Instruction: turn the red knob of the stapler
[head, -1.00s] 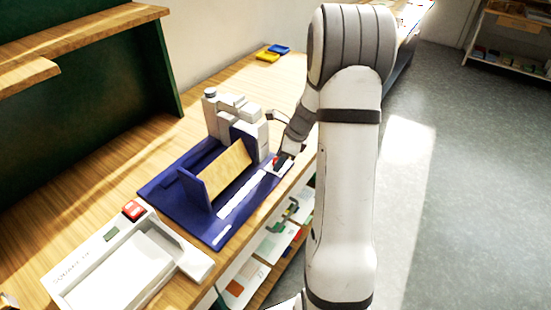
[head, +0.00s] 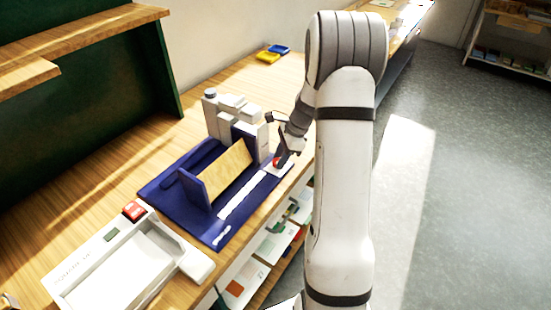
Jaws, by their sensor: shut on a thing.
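The stapler is a grey-white machine (head: 224,118) on a dark blue base (head: 165,195), with a slanted tan board (head: 226,170) in its middle. It stands on the wooden table. The red knob (head: 277,161) shows as a small red patch at the base's right front corner, beside the dark fingers of my gripper (head: 281,160). My gripper points down there and is shut on the knob. The fingers and wrist hide most of the knob, so its turn angle cannot be seen.
A white machine (head: 75,272) with a red switch (head: 134,210) stands at the front left. Yellow (head: 267,57) and blue (head: 280,48) trays lie at the back. A green panel with wooden shelves rises at left. Shelves with papers (head: 240,285) sit under the table's front edge.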

